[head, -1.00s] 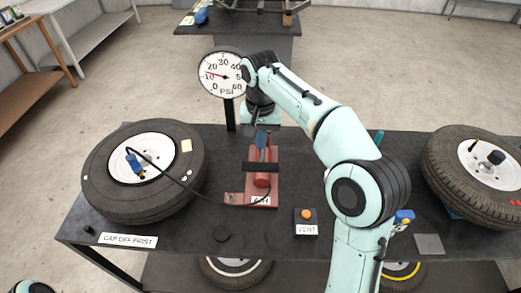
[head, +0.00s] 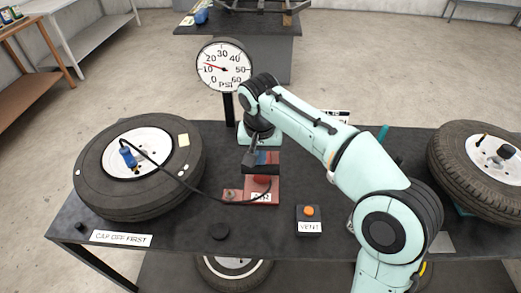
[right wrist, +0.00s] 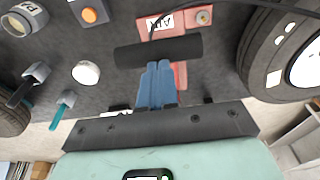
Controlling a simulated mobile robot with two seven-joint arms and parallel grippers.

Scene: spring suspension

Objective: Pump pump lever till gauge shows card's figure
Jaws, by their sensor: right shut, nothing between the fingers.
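The red pump (head: 262,190) with an "AIR" label stands on the dark bench. Its black lever bar (head: 262,169) also shows in the right wrist view (right wrist: 185,48). My right gripper (head: 261,158) is shut and empty, its blue fingertips at the bar; I cannot tell whether they touch. The fingertips also show in the right wrist view (right wrist: 157,68). The round gauge (head: 224,65) stands on a post behind; its needle lies between 10 and 20. A white card (head: 337,117) is mostly hidden behind my right arm, its figure unreadable. My left gripper is not in view.
A hose runs from the pump to a blue chuck (head: 127,154) on the left tire (head: 97,198). An orange-button vent box (head: 309,221), a black puck (head: 219,232) and a "CAP OFF FIRST" sign (head: 121,238) are near the front. Another tire (head: 455,165) lies right.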

